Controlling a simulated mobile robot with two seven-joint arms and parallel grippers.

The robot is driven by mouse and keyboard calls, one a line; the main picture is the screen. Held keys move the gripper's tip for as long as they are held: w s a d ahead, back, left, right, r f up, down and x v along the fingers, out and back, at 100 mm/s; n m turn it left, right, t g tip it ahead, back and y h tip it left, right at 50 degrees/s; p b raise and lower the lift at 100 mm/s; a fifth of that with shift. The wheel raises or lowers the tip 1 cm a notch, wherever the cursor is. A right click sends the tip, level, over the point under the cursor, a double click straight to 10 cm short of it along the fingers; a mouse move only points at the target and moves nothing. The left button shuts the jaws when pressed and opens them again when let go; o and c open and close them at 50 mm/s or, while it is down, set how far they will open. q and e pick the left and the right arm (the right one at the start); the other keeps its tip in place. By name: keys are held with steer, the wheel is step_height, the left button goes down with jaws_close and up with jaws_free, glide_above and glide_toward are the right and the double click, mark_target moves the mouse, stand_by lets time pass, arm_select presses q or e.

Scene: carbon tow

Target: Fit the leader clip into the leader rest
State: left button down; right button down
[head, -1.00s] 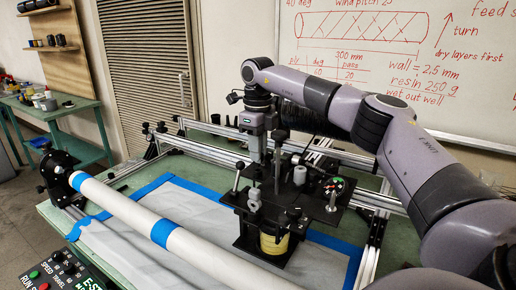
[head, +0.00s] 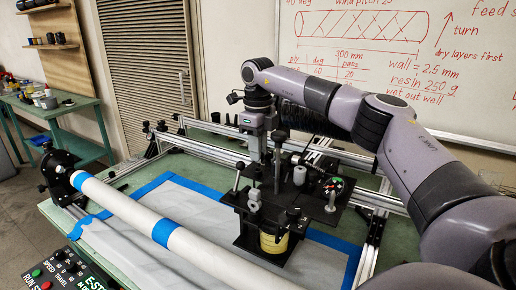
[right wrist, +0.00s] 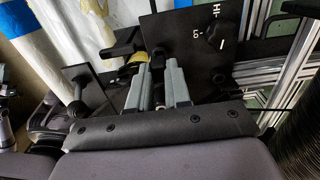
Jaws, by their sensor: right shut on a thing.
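My right gripper (head: 255,156) points down over the back of the black carriage plate (head: 310,205), and it also shows in the right wrist view (right wrist: 157,75). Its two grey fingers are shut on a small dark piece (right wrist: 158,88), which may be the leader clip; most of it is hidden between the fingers. A black bracket (right wrist: 124,46) lies just beyond the fingertips in the right wrist view. I cannot tell whether it is the leader rest, nor whether the held piece touches it. My left gripper is not in view.
A white mandrel (head: 190,241) with blue tape bands runs along the front. The carriage carries posts and a knob and stands over a yellow spool (head: 273,243). Aluminium rails (head: 210,152) lie behind and right. A control panel (head: 66,275) is at lower left.

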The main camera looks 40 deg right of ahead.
steer(key=shift+f, duration=1.25)
stand_by(0.5)
steer(key=c, duration=1)
jaws_free()
steer(key=shift+r+b, duration=0.4)
steer(key=shift+r, duration=3.2)
